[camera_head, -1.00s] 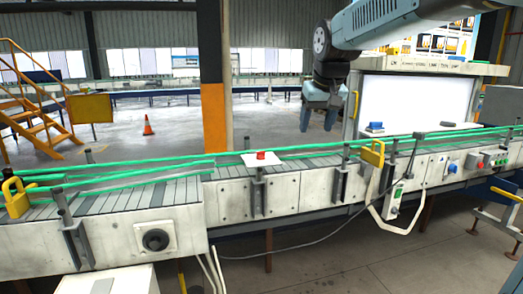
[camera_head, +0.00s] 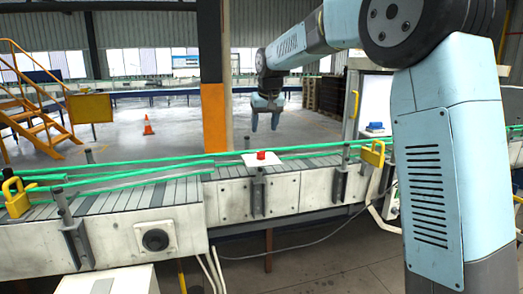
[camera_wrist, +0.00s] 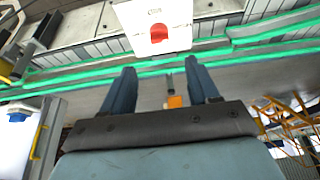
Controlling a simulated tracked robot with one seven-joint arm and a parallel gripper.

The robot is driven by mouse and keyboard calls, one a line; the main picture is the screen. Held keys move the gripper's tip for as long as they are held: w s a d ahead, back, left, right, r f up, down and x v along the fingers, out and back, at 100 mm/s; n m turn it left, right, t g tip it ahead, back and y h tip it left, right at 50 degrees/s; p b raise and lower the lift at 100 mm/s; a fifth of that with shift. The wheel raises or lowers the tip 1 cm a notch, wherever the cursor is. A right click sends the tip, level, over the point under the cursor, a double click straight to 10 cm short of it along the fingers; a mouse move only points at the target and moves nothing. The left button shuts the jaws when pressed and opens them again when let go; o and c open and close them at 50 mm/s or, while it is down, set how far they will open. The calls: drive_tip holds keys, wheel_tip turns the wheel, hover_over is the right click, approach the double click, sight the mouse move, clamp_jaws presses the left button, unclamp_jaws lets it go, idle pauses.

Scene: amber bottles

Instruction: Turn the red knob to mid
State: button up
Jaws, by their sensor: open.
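The red knob (camera_head: 261,155) sits on a white plate (camera_head: 250,161) at the conveyor's near rail, around the middle of the head view. In the wrist view the red knob (camera_wrist: 159,34) shows near the top on its white plate (camera_wrist: 140,14), past my fingertips. My gripper (camera_head: 264,124) hangs pointing down above the knob in the head view, with a clear gap to it. In the wrist view my gripper (camera_wrist: 158,72) has its two blue fingers apart with nothing between them. The knob's pointer or marks are too small to read.
Green guide rails (camera_head: 120,176) run along the conveyor. Yellow padlock-shaped pieces (camera_head: 373,153) stand on its edge at right and left (camera_head: 16,198). A black round knob (camera_head: 155,240) is on the front panel. An orange pillar (camera_head: 214,118) stands behind.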

sight(262, 152)
drive_tip(key=x, duration=1.1)
drive_tip(key=shift+w, duration=0.1)
drive_tip(key=c, duration=1)
